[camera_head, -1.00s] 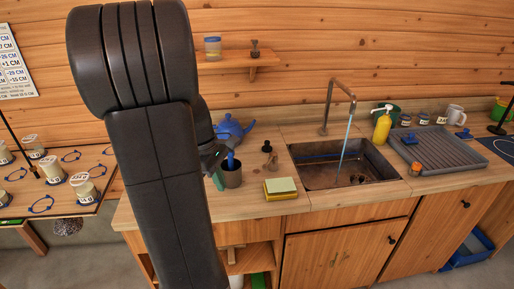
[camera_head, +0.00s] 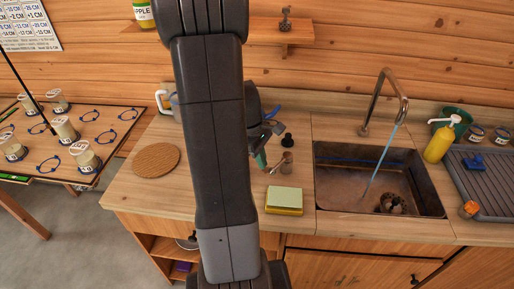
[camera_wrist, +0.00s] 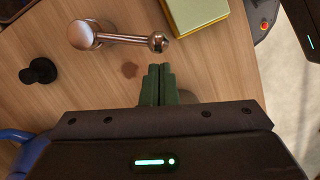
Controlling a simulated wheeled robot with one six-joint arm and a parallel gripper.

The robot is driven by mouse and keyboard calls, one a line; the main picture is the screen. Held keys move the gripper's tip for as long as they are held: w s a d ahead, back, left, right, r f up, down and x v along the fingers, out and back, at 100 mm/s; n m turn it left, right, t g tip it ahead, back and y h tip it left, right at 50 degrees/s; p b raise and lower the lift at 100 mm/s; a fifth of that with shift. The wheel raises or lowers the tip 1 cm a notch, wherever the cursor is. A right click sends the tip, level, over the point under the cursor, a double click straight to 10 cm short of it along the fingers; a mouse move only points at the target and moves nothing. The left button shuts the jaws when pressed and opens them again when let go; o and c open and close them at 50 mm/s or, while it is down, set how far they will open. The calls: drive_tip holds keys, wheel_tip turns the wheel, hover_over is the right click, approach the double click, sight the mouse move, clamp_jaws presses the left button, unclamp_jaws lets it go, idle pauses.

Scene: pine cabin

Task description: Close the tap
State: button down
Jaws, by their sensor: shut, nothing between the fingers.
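The metal tap spout (camera_head: 376,100) arches over the sink (camera_head: 335,190), and a blue-tinted stream of water (camera_head: 384,158) runs from it. A small metal lever (camera_head: 286,163) stands on the counter left of the sink. In the wrist view this lever (camera_wrist: 125,39) has a round base at left and a ball end at right. My gripper (camera_head: 261,158) is just left of the lever in the head view. Its green fingers (camera_wrist: 155,75) are shut and empty, a short way from the ball end and seemingly not touching it.
A black knob (camera_head: 287,140) stands behind the lever; it also shows in the wrist view (camera_wrist: 40,72). A yellow-green sponge (camera_head: 284,200) lies in front. A yellow soap bottle (camera_head: 440,140) and grey drying rack (camera_head: 487,200) are right of the sink. A cork mat (camera_head: 156,160) lies left.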

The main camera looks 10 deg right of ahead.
sight(273, 171)
drive_tip(key=shift+s+d+f, duration=0.15)
drive_tip(key=shift+f, duration=0.55)
drive_tip(key=shift+s+d+n, duration=0.15)
drive_tip(key=shift+s+n, duration=0.1)
drive_tip(key=shift+n, duration=0.05)
drive_tip(key=shift+s+d+n, duration=0.1)
drive_tip(key=shift+s+n, duration=0.1)
drive_tip(key=shift+n, duration=0.1)
drive_tip(key=shift+s+d+n+t, duration=0.3)
drive_tip(key=shift+s+d+n, duration=0.15)
drive_tip(key=shift+s+n, duration=0.45)
drive_tip(key=shift+s+d+n+h, duration=0.35)
drive_tip(key=shift+d+n, duration=0.25)
drive_tip(key=shift+n, duration=0.4)
drive_tip(key=shift+s+d+t, duration=0.3)
drive_tip(key=shift+s+d, duration=0.05)
drive_tip(key=shift+d, duration=0.1)
drive_tip(key=shift+r, duration=0.1)
